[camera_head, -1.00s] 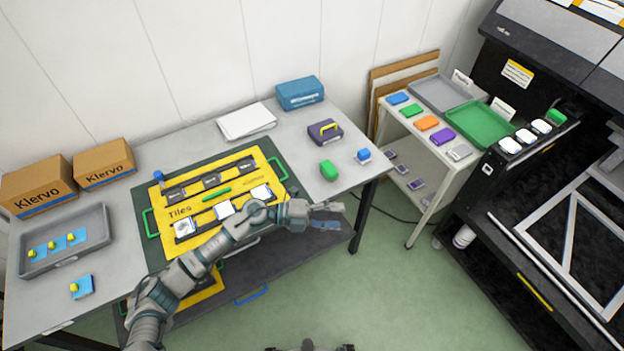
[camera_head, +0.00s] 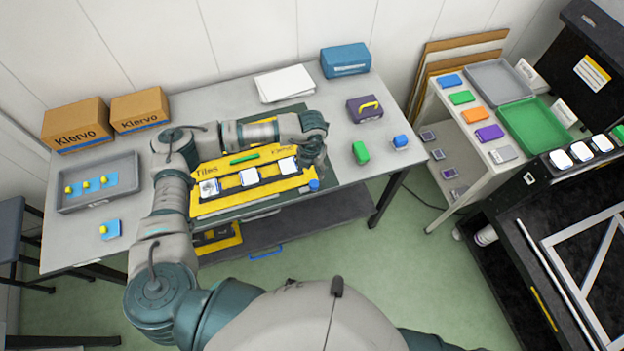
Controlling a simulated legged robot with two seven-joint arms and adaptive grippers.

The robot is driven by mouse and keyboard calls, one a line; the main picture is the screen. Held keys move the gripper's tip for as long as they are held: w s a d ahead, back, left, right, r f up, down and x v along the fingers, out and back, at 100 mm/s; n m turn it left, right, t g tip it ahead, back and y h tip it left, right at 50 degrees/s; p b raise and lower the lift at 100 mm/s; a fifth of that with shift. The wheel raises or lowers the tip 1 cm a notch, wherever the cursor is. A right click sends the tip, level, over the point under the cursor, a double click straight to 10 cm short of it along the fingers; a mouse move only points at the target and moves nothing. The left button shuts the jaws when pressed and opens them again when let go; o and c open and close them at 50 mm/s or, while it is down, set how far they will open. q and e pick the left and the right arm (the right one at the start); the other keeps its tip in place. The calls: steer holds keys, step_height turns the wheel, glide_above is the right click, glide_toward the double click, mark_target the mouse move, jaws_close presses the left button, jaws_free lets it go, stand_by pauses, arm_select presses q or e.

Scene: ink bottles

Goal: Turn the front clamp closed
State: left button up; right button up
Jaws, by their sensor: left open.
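The yellow tile board (camera_head: 240,204) lies on the grey table with several tiles in its front row. A small blue knob (camera_head: 314,184), apparently the front clamp, sits at the board's front right corner; whether it is turned open or closed I cannot tell. My left gripper (camera_head: 317,168) is open and points down just above and behind the blue knob. Its fingers are partly hidden, and contact with the knob cannot be made out. My left arm covers the board's back left part. My right gripper is out of view.
A grey tray (camera_head: 98,182) is at the left. A white rack (camera_head: 462,172) stands to the right.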

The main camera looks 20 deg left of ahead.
mark_target(314, 183)
arm_select(q)
steer(key=f, duration=0.2)
steer(key=d+f, duration=0.1)
steer(key=f, duration=0.4)
steer(key=shift+s+d+f+p, duration=0.1)
steer(key=shift+d+f+p, duration=0.05)
steer(key=shift+d+p, duration=0.2)
steer(key=shift+a+f, duration=0.1)
steer(key=shift+f, duration=0.2)
steer(key=shift+a+f, duration=0.2)
steer(key=shift+a, duration=0.3)
steer(key=c, duration=0.5)
steer(key=shift+d, duration=0.1)
steer(key=c, duration=0.5)
steer(key=shift+d+r, duration=0.1)
steer(key=shift+d, duration=0.2)
jaws_close()
steer(key=shift+a, duration=0.1)
